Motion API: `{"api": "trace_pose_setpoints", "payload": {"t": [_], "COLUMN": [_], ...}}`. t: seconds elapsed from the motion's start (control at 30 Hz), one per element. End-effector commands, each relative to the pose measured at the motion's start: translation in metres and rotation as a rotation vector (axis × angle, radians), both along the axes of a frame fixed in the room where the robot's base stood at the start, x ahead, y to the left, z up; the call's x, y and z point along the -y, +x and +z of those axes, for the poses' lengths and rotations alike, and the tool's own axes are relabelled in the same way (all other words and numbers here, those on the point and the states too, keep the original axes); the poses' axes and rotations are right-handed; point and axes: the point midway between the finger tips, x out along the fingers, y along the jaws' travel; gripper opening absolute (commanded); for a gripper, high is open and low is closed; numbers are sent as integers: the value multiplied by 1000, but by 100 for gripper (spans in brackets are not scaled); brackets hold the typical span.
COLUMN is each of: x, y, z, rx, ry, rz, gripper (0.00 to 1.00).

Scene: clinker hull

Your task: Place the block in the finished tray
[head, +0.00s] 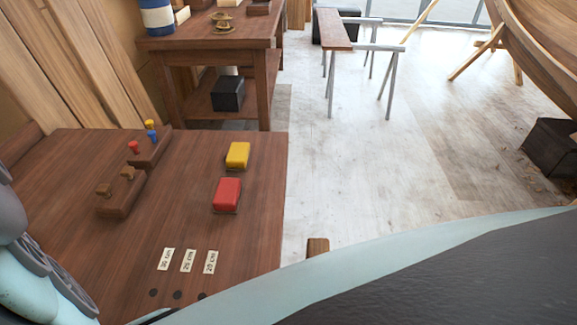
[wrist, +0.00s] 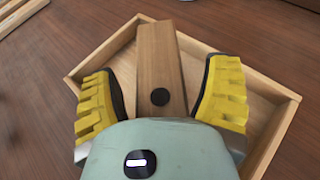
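The block (wrist: 160,62) is a brown wooden bar with a dark round spot on its face, seen in the wrist view between the fingers of my gripper (wrist: 163,88). The yellow ribbed fingers stand apart, with a gap showing on each side of the block. A shallow light-wood tray (wrist: 274,88) lies beneath, and the block's far end overlaps its back rim. I cannot tell whether the block rests on the tray floor or on the rim. No label shows on the tray. The block's near end is hidden by my gripper's body. The head view does not show my fingers.
In the head view, a brown bench (head: 110,240) holds a red block (head: 227,194), a yellow block (head: 238,155), a wooden rack (head: 122,195) and length labels (head: 188,260). A second workbench (head: 215,45) stands behind. A sawhorse (head: 335,30) and hull (head: 545,35) flank open floor.

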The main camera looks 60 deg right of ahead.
Motion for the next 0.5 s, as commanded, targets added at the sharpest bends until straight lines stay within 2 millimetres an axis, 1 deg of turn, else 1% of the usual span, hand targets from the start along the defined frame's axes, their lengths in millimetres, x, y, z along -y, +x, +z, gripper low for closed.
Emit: {"api": "trace_pose_setpoints", "payload": {"t": [0.17, 0.27, 0.37, 0.5], "x": [0, 0, 4, 16], "y": [0, 0, -2, -4], "z": [0, 5, 5, 9], "rx": [0, 1, -1, 1], "ry": [0, 0, 1, 2], "rz": [0, 2, 2, -3], "gripper": [76, 76, 76, 76]}}
